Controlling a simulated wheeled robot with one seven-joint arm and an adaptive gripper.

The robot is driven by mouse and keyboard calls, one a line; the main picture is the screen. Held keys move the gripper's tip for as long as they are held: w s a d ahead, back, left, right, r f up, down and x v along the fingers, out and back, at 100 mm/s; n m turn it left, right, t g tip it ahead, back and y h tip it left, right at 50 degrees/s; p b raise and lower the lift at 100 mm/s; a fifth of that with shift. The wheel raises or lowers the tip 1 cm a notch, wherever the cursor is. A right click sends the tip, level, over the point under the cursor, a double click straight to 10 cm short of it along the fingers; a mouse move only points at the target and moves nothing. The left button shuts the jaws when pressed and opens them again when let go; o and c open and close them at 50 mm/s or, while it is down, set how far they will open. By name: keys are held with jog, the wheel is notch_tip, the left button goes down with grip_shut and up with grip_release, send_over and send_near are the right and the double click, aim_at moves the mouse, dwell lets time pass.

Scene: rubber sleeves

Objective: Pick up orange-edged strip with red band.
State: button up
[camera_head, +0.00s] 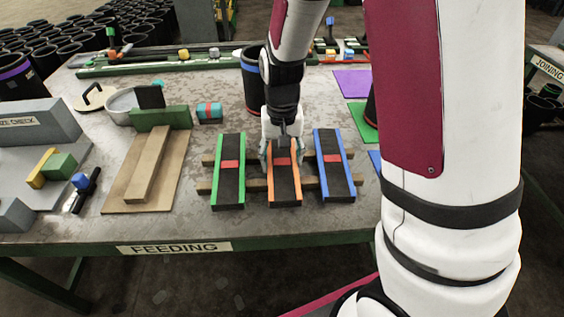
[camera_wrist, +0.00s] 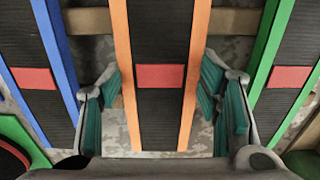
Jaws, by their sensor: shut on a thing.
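The orange-edged strip (camera_head: 285,188) is dark with a red band and lies between a green-edged strip and a blue-edged strip. In the head view it rests across wooden bars; I cannot tell whether it is lifted at all. My gripper (camera_head: 281,153) points down over its middle, one finger on each side, shut on its orange edges near the red band. In the wrist view the strip (camera_wrist: 160,35) runs between the teal-padded fingers (camera_wrist: 160,92), and the red band sits between them. The fingers hide part of its far end in the head view.
The green-edged strip (camera_head: 229,185) is close on the left and the blue-edged strip (camera_head: 333,178) close on the right. A wooden board (camera_head: 121,190) lies further left. A black bin (camera_head: 250,85) stands behind. The table front by the FEEDING label (camera_head: 174,248) is clear.

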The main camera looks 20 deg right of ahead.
aim_at(282, 162)
jog(key=shift+r, duration=0.1)
jog(key=shift+r, duration=0.6)
notch_tip(282, 162, up, 2)
jog(key=shift+r+p, duration=0.1)
jog(key=shift+p, duration=0.25)
jog(key=s+r+p, duration=0.1)
jog(key=s+p, duration=0.7)
jog(key=s, duration=0.8)
jog(key=shift+a+r+p, duration=0.3)
jog(key=shift+p, duration=0.1)
